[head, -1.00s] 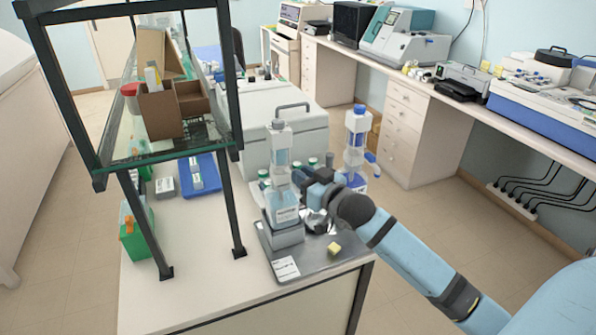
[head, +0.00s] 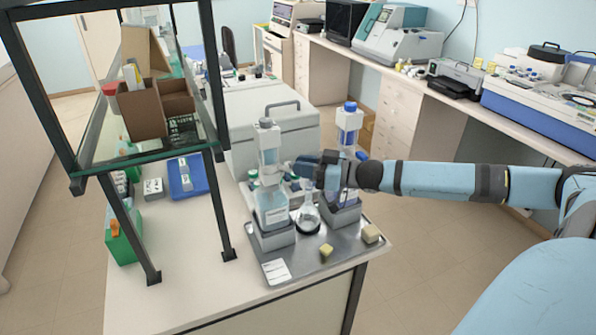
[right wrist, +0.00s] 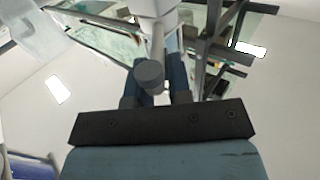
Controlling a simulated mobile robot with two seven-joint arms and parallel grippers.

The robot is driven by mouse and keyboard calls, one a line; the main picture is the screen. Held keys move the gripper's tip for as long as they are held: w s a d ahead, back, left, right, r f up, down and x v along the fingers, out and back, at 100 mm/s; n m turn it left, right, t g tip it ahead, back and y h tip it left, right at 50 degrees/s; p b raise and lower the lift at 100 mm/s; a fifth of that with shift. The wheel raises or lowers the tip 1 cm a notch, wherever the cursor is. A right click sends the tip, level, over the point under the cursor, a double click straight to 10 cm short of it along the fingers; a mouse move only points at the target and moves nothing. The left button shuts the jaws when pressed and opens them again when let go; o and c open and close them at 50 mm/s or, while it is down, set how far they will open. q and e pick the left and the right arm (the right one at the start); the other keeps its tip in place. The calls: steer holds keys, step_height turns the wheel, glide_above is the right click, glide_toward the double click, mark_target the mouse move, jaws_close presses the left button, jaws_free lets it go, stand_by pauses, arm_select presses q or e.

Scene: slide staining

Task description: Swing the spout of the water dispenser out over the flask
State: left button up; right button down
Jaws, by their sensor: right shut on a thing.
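Two bottle-top dispensers stand on a grey tray. The left dispenser (head: 271,208) has a grey cap and clear bottle; the right dispenser (head: 349,120) has a blue cap and is partly behind my arm. A small clear round flask (head: 308,217) stands between them. My right gripper (head: 302,167) is above the flask, beside the left dispenser's head, shut on its spout. In the right wrist view, the spout (right wrist: 149,75), a grey tube with a round end, lies between my fingers. Whether its outlet is over the flask's mouth is hidden. My left gripper is not in view.
Yellowish blocks (head: 371,233) and a white label card (head: 277,271) lie near the tray (head: 300,262) front. A black-framed shelf (head: 215,120) with cardboard boxes stands at left. A large grey box (head: 270,125) is behind the dispensers.

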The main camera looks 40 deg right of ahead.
steer(key=shift+w+d, duration=0.1)
stand_by(0.5)
steer(key=c, duration=1)
jaws_free()
steer(key=shift+c, duration=0.2)
step_height(320, 180, up, 20)
steer(key=p, duration=0.2)
